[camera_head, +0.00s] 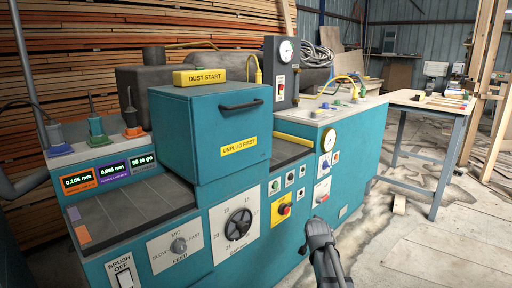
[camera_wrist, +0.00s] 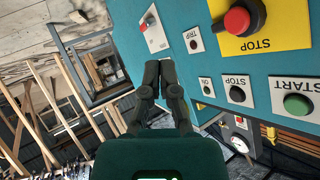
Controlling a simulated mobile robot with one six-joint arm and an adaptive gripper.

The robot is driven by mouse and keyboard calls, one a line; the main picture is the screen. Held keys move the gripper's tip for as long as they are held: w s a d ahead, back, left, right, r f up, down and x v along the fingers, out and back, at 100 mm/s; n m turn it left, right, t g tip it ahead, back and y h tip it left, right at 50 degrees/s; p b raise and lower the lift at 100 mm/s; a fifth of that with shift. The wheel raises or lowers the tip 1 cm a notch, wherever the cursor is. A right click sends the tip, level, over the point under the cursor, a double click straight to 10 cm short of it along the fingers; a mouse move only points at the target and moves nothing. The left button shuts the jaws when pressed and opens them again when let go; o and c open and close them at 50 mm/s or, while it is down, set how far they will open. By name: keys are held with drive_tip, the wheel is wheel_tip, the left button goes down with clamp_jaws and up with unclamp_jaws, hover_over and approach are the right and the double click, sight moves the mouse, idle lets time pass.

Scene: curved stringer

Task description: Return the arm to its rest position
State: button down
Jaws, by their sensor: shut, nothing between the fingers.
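My gripper (camera_head: 318,228) shows at the lower middle of the head view, in front of the right part of the teal machine's (camera_head: 283,258) front panel. In the wrist view my gripper (camera_wrist: 160,64) has its two dark fingertips together, with nothing between them. The wrist picture is turned over, so the panel labels read upside down. I cannot tell how far the fingertips are from the panel.
A workbench (camera_head: 449,107) with small parts stands at the right. Stacked timber (camera_head: 100,30) lines the back left. The concrete floor (camera_head: 440,255) at the lower right is largely clear.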

drive_tip(key=s+a+f+n+g+y+p, duration=0.15)
drive_tip(key=s+g, duration=0.25)
drive_tip(key=s, duration=0.6)
drive_tip(key=s+a+f+n+g, duration=0.1)
drive_tip(key=s+f+n+g, duration=0.2)
drive_tip(key=s, duration=0.7)
drive_tip(key=s+a+f+n+g+p, duration=0.1)
drive_tip(key=s+a+f+g, duration=0.15)
drive_tip(key=s+g, duration=0.45)
wheel_tip(320, 180, up, 37)
drive_tip(key=s+t+p, duration=0.2)
drive_tip(key=p, duration=3.5)
drive_tip(key=shift+d, duration=0.3)
